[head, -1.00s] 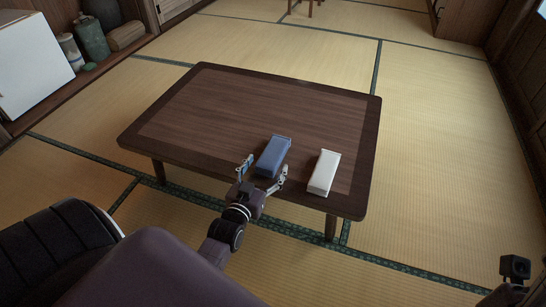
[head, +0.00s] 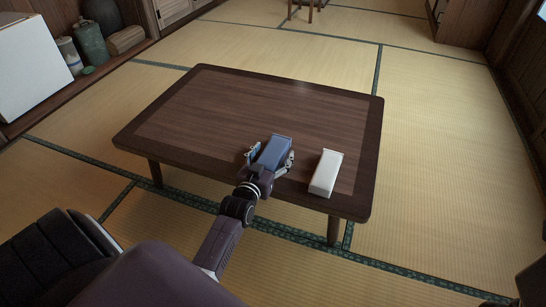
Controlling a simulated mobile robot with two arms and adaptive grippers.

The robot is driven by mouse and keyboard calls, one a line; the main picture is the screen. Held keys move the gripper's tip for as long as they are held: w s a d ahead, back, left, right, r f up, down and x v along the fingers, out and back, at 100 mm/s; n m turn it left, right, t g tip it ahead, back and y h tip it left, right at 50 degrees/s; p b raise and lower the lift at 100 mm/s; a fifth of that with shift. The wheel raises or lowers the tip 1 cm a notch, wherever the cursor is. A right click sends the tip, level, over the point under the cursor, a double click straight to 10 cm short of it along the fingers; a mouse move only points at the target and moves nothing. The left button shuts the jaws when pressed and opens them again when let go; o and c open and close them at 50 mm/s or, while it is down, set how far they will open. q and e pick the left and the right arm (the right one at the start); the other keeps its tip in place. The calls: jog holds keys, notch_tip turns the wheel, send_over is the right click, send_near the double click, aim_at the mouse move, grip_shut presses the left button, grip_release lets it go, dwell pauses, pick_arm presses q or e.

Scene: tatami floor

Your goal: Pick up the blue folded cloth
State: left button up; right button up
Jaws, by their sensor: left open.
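The blue folded cloth (head: 275,151) lies on the low dark wooden table (head: 210,118), near its front edge. It is a long, narrow folded block. My left gripper (head: 270,158) is open, with one finger on each side of the cloth's near part. I cannot tell whether the fingers touch it. The near end of the cloth is hidden behind the gripper. My right gripper is not in view; only a dark part shows at the lower right edge.
The rest of the tabletop is clear. Jars and a white box (head: 30,68) stand on a ledge at the upper left. Open tatami surrounds the table.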

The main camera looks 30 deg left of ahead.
pick_arm(q)
jog(key=shift+c, duration=0.2)
jog(key=c, duration=1.3)
jog(key=shift+r, duration=0.2)
